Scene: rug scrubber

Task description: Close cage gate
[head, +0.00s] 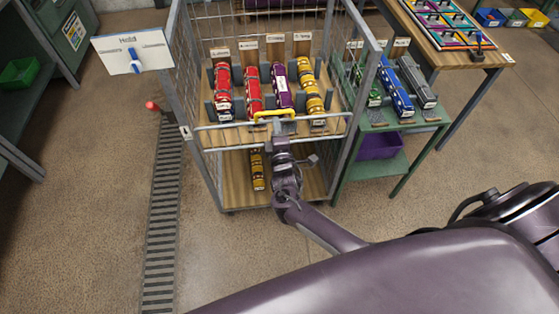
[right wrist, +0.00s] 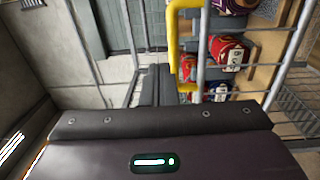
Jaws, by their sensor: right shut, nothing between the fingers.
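The wire cage trolley (head: 362,90) stands upright in the middle of the head view. Its low barred gate (head: 225,126) spans the front, and I cannot tell whether it is fully closed or latched. A yellow handle (head: 274,113) sits on the gate's top bar; it also shows in the right wrist view (right wrist: 173,45). My right gripper (head: 284,128) is at the handle, on the near side of the gate. Its fingers (right wrist: 156,72) are shut and empty, beside the handle; contact is unclear. My left gripper is not in view.
Red, purple and yellow model trains (head: 251,90) stand on the cage's shelf, with another yellow one (head: 257,170) below. A green side table (head: 400,128) with trains stands close right. A sign (head: 133,52) is at the left. A floor grate (head: 163,220) runs left of the cage.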

